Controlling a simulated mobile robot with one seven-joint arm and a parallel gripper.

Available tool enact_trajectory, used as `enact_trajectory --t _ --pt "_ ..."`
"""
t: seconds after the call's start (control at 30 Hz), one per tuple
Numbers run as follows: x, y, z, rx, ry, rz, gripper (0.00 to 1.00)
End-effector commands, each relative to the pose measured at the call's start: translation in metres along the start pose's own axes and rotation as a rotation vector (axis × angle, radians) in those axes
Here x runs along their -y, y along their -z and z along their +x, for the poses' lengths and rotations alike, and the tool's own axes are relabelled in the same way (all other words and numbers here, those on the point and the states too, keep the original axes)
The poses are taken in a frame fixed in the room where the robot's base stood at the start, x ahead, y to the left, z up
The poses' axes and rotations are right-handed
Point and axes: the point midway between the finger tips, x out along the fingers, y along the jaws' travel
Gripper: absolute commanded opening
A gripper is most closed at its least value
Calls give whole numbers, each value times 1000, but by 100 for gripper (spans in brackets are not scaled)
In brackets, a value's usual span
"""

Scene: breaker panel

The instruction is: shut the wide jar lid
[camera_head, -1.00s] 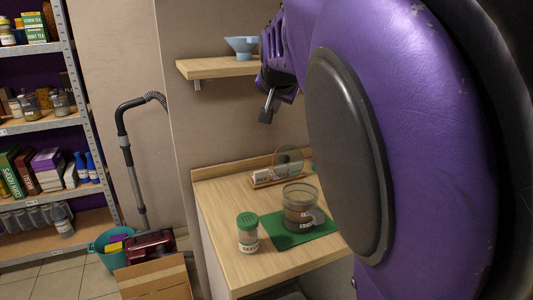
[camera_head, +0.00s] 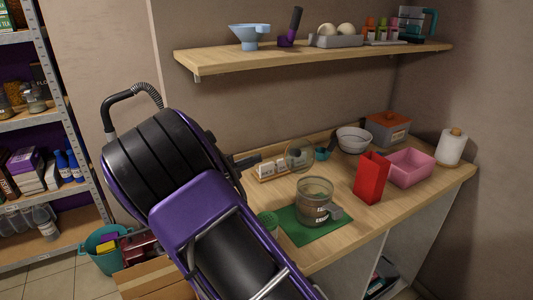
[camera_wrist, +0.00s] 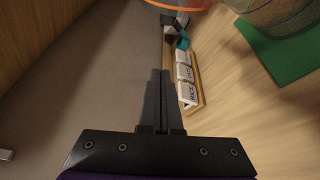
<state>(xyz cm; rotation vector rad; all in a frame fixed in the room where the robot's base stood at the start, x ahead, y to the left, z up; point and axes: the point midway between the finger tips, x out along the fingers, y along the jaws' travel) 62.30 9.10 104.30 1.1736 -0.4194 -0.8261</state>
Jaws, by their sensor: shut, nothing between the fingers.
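The wide glass jar (camera_head: 315,208) stands upright on a green mat (camera_head: 292,232) on the counter, with a label on its front and a grey piece at its lower right. A clear round disc with a dark rim, which looks like its lid (camera_head: 299,155), stands raised behind the jar; I cannot see how they join. In the wrist view the jar (camera_wrist: 285,18) is cut off at the top right, near an orange-rimmed edge (camera_wrist: 180,8). My gripper (camera_wrist: 160,72) is shut and empty, left of the jar; its dark tip (camera_head: 247,161) shows in the head view.
A wooden holder with white labelled blocks (camera_head: 270,168) lies close by my fingers. A green-lidded shaker (camera_head: 267,222) is partly hidden by my arm. A red box (camera_head: 371,178), pink bin (camera_head: 410,167) and white bowl (camera_head: 353,140) stand to the right. A shelf (camera_head: 310,54) hangs above.

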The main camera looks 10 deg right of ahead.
Motion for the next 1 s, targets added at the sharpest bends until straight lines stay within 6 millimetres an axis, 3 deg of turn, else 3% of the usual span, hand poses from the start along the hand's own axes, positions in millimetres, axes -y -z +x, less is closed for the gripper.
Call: enact_trajectory --t 0.5,0.7,1.0 --pt "0 -2 100 3 3 4 0" --pt "-2 -28 85 0 3 4 0" --pt "0 -38 82 0 2 5 0"
